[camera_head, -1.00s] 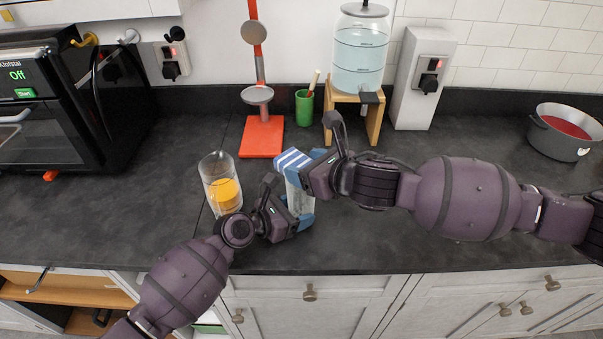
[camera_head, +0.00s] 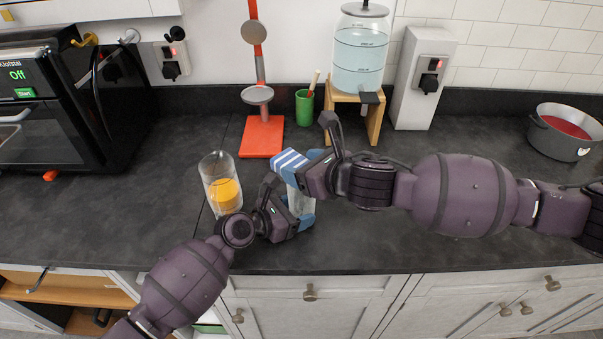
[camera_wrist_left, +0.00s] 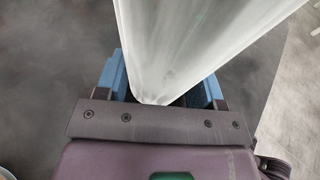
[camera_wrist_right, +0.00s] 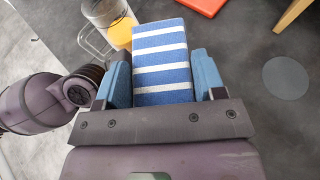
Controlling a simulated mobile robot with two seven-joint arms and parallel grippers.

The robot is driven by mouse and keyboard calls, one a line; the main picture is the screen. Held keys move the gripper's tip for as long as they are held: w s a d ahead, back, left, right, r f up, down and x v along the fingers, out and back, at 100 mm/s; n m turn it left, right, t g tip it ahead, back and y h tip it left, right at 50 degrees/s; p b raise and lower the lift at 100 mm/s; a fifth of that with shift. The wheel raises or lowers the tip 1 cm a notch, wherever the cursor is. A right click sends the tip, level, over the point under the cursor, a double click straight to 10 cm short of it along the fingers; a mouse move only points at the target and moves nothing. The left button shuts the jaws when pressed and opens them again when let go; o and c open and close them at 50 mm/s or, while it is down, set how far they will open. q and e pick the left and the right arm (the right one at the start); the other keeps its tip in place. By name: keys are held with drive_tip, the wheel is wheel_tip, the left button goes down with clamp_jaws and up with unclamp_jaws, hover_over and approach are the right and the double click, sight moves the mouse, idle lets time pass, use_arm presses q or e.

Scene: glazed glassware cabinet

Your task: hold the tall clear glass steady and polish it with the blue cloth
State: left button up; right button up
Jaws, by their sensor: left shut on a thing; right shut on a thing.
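The tall clear glass (camera_head: 297,204) stands near the front of the counter, largely hidden by my grippers. My left gripper (camera_head: 292,215) is shut around its lower part. In the left wrist view the frosted-looking glass (camera_wrist_left: 200,40) rises between the blue fingers (camera_wrist_left: 165,88). The blue cloth (camera_head: 290,159), striped with white, is in my right gripper (camera_head: 306,166), just above the glass. In the right wrist view the cloth (camera_wrist_right: 160,60) fills the space between the fingers (camera_wrist_right: 162,80). Whether the cloth touches the glass is hidden.
A handled glass of orange drink (camera_head: 223,188) stands just left of my left gripper. Behind are a red stand (camera_head: 262,138), a green cup (camera_head: 304,108) and a water dispenser (camera_head: 360,55) on a wooden stand. A pot (camera_head: 562,135) is far right. The front right counter is clear.

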drive_tip(key=shift+d+r, duration=0.1)
drive_tip(key=shift+d, duration=1.45)
drive_tip(key=shift+a+f, duration=0.2)
drive_tip(key=shift+a, duration=0.65)
drive_tip(key=shift+a+r, duration=0.1)
drive_tip(key=shift+a, duration=1.3)
drive_tip(key=shift+d, duration=1.6)
drive_tip(key=shift+d, duration=0.1)
drive_tip(key=shift+d, duration=0.55)
drive_tip(key=shift+a, duration=0.85)
